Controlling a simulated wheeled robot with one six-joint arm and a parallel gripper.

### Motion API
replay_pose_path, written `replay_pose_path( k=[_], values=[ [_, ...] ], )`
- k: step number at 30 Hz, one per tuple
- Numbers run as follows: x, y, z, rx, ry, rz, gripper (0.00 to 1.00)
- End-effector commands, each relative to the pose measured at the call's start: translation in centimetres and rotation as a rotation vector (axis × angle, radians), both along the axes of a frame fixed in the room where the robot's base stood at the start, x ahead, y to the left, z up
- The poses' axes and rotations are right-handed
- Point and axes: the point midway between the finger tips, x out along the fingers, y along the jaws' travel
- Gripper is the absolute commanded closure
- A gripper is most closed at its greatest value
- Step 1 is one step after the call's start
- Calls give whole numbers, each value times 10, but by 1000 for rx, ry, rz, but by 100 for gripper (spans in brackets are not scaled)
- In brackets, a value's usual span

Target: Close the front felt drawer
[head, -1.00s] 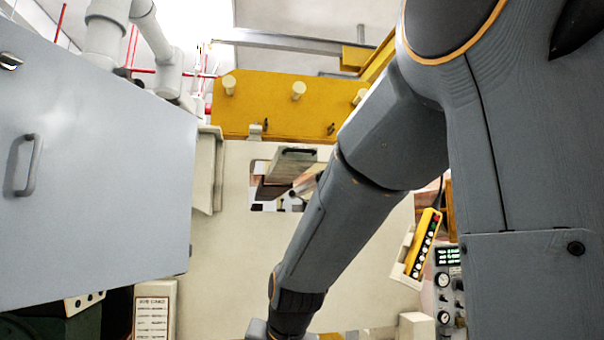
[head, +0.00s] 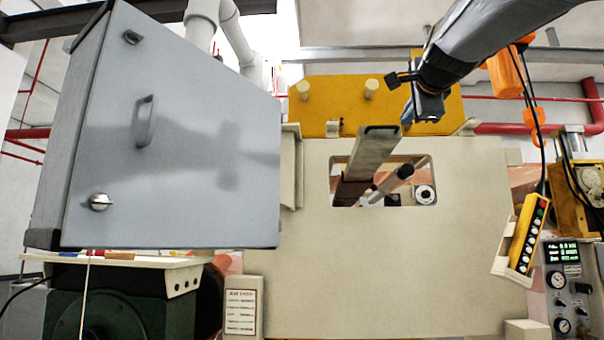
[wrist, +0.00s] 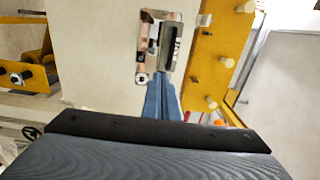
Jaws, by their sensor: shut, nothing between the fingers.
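The likely front felt drawer is a long grey-beige tray (head: 372,150) that sticks out of a rectangular opening in the cream machine panel (head: 300,260) in the head view. My gripper (head: 407,116) is at the upper right of the tray's outer end in the head view. In the wrist view its blue-grey fingers (wrist: 160,80) are together and empty, pointing toward the tray's lower end. I cannot tell whether they touch it.
A large grey cabinet (head: 170,140) with a handle stands at the left. A yellow plate (head: 330,95) with pegs is above the panel. A round bar (head: 393,182) sits in the opening beside the tray. A yellow button box (head: 527,235) hangs at the right.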

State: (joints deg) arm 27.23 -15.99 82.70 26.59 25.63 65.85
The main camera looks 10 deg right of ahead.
Motion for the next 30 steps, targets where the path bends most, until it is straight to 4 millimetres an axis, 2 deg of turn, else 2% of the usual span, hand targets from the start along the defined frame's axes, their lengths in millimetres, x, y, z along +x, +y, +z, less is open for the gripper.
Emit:
replay_pose_path(
  k=[12,18,24,30],
  values=[
    [76,-21,0,0,4,2,100],
    [103,-29,0,-1,2,0,100],
    [116,-33,0,-3,2,0,100],
    [117,-33,0,-3,1,0,100]
  ],
)
